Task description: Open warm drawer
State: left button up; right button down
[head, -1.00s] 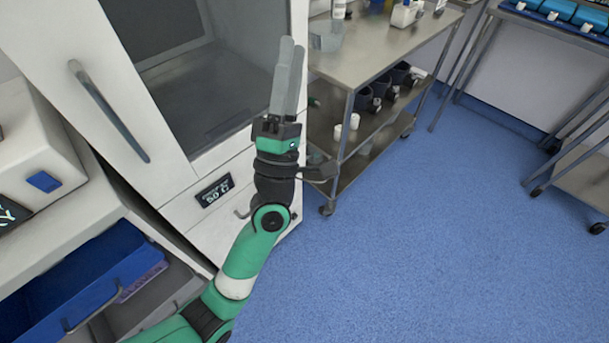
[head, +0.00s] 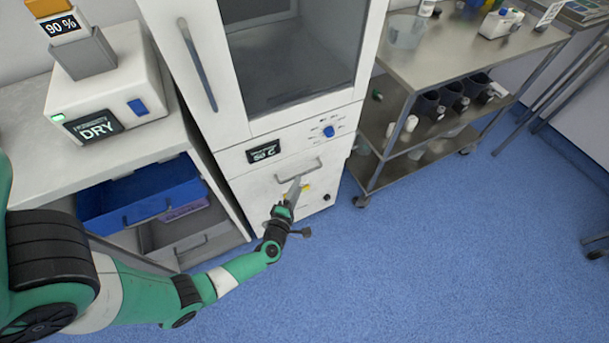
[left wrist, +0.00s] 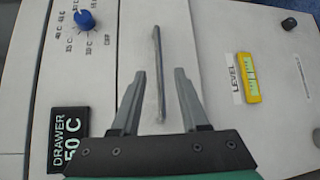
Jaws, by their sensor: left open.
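The warm drawer (head: 260,190) is the white lower front of the tall cabinet, with a grey bar handle (head: 299,171) and a dark display reading 50 C (head: 263,152). It looks shut. My left gripper (head: 297,188) is at the drawer front, just below or over the handle in the head view. In the left wrist view the gripper (left wrist: 157,100) is open. The handle (left wrist: 159,75) stands upright between its two fingers, apparently not touching either. The display reads DRAWER 50 C in the left wrist view (left wrist: 70,137). My right gripper is not in view.
A blue dial (head: 329,131) sits above the handle. A yellow level gauge (left wrist: 248,78) is on the front beside it. A steel trolley (head: 450,55) stands to the right. A counter with a DRY device (head: 105,95) and a blue bin (head: 140,195) are left. Blue floor is clear in front.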

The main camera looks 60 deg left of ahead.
aim_at(304, 173)
pick_arm(q)
jog(key=b+x, duration=0.2)
jog(key=x, duration=0.5)
jog(key=shift+w, duration=0.1)
grip_shut()
dwell(1.1)
